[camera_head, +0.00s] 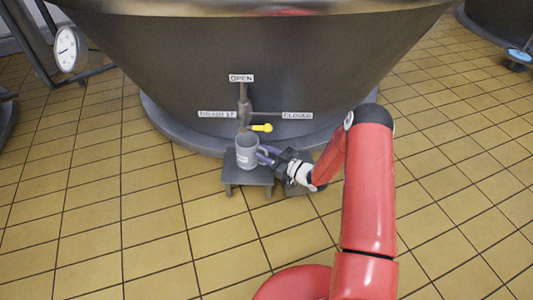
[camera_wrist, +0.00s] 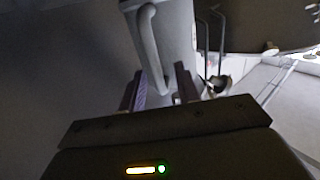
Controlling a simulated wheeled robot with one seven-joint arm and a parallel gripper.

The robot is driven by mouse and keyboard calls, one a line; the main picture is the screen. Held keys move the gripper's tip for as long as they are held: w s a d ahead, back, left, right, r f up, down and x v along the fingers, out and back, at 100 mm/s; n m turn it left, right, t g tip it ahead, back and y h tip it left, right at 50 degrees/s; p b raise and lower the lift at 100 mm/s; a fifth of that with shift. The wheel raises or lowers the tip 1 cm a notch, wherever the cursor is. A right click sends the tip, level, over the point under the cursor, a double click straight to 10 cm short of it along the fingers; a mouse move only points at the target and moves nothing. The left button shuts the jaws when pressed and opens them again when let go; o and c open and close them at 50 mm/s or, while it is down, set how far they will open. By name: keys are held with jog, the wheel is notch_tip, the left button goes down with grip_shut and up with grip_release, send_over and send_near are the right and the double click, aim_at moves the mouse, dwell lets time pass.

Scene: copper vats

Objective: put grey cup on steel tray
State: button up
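The grey cup (camera_head: 246,152) stands upright on a small dark stand (camera_head: 236,178), below the tap of the large vat. Its handle side faces my gripper (camera_head: 267,154), whose purple fingers reach in from the right. In the wrist view the cup (camera_wrist: 178,25) is close ahead, with its curved handle (camera_wrist: 147,35) towards me. My gripper (camera_wrist: 159,82) has its fingers apart there, one on each side of the handle's lower end, with gaps showing. I cannot make out a steel tray in either view.
A vat (camera_head: 180,60) rises right behind the cup. A tap with a yellow handle (camera_head: 262,128) is just above the cup. A second dark low surface (camera_head: 298,188) lies partly hidden under my gripper.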

jog(key=shift+s+d+r, duration=0.1)
jog(key=shift+d, duration=0.05)
jog(key=p+v, duration=0.1)
jog(key=v, duration=1)
jog(key=w+d+r+h, duration=0.2)
jog(key=w+r+h, duration=0.15)
jog(key=r, duration=0.25)
jog(key=w+d+r+h, duration=0.3)
jog(key=r+h, duration=0.2)
jog(key=r, duration=0.2)
jog(key=s+d+r+m+h, duration=0.1)
jog(key=s+r+m+h, duration=0.15)
jog(key=r, duration=0.45)
jog(key=s+d+r+m+h, duration=0.2)
jog(key=s+r+h, duration=0.15)
jog(key=r, duration=0.25)
jog(key=s+a+r+m+g, duration=0.2)
jog(key=s, duration=0.8)
jog(key=s+a+r+m+g, duration=0.1)
jog(key=s+a+r+g, duration=0.1)
jog(key=s, duration=0.7)
jog(key=s+a+r+m+g, duration=0.1)
jog(key=s+a+r+m, duration=0.1)
jog(key=s, duration=0.8)
jog(key=shift+s+a+r+m+g, duration=0.35)
jog(key=shift+s+a+r+g, duration=0.05)
jog(key=shift+r, duration=0.35)
